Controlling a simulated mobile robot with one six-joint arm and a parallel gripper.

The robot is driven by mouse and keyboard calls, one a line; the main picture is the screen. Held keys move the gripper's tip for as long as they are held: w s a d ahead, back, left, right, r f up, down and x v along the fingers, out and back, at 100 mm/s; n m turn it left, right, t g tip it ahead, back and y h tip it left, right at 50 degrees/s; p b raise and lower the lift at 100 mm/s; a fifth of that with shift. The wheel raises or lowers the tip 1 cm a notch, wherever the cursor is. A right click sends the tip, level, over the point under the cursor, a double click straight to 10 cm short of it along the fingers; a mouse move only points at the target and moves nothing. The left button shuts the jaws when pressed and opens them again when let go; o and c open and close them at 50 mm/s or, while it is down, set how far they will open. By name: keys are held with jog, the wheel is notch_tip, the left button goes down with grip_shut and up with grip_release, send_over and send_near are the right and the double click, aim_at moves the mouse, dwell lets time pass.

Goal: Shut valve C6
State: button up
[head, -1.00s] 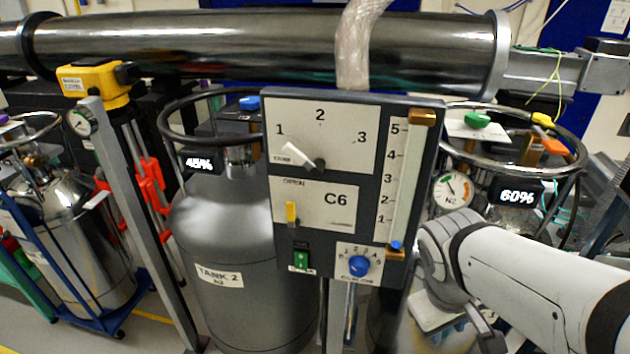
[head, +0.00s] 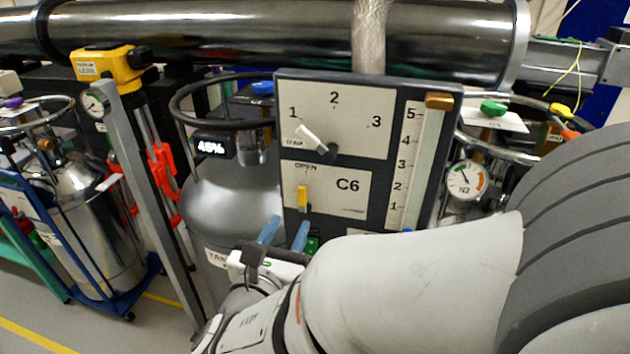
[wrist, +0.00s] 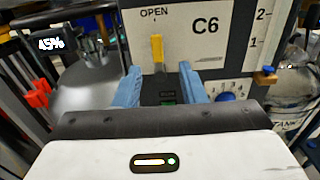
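The C6 valve is a small yellow lever (head: 302,198) on the white C6 plate (head: 350,190) of the dark panel. It points straight up, its top below the word OPEN. The lever (wrist: 157,50) also shows in the wrist view, ahead of my fingers and between them in the picture. My gripper (head: 284,233) has blue fingers, spread apart with nothing between them, just below the lever in the head view. In the wrist view my gripper (wrist: 160,88) is also open, and the lever stands beyond the fingertips. I cannot tell the exact distance to the panel.
Above C6 is a white-handled selector (head: 318,142) marked 1 to 3. A sliding scale with a brown block (head: 438,101) is at the right. A green switch (head: 312,244) is partly hidden behind my gripper. A grey tank (head: 225,200) stands left of the panel.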

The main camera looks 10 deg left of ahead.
aim_at(301, 197)
jog(key=w, duration=0.7)
jog(key=shift+w+d+p, duration=0.1)
jog(key=shift+w+p, duration=0.25)
grip_shut()
dwell(0.4)
